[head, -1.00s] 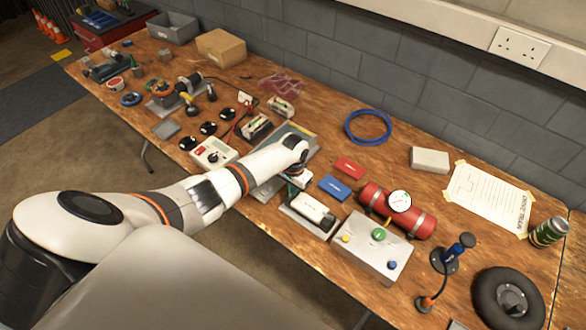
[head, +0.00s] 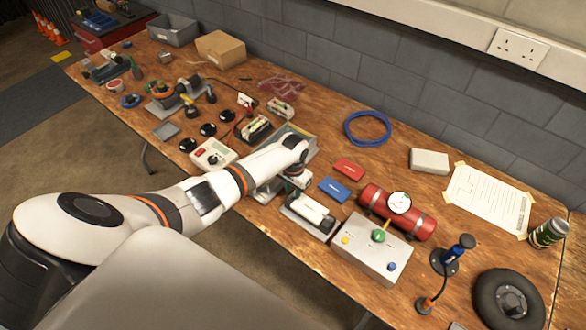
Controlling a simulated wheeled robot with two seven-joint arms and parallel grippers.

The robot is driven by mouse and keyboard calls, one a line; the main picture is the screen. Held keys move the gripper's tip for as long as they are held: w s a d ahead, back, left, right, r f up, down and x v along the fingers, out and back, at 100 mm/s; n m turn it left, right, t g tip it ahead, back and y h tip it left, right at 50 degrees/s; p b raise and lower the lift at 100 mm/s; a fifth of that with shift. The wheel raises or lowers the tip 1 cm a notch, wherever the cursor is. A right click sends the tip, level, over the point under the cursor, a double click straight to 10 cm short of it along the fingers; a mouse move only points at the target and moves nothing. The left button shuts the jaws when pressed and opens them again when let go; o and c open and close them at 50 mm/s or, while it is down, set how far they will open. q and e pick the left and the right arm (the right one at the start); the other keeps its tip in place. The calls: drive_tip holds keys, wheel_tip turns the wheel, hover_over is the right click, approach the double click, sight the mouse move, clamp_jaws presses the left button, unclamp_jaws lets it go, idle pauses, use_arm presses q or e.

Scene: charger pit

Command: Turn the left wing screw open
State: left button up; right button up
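My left arm reaches in from the left, and its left gripper (head: 297,183) points down over the near edge of the table, at the upper left end of a grey holder (head: 293,214) with a white block (head: 312,209) in it. The wrist covers most of the fingers, so I cannot tell whether they are open or shut. I cannot make out the left wing screw; the hand may hide it. My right gripper is not in view.
Right of the hand lie a blue block (head: 333,188) and a red block (head: 348,168). A grey box with knobs (head: 361,258) and a red cylinder with a gauge (head: 412,224) stand further right. A white meter (head: 211,155) is at left. Bare wood surrounds the blue ring (head: 347,131).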

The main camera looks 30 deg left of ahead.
sight(293, 192)
use_arm(q)
wheel_tip(293, 192, up, 12)
drive_tip(key=b, duration=0.1)
drive_tip(key=shift+f, duration=0.25)
idle(0.4)
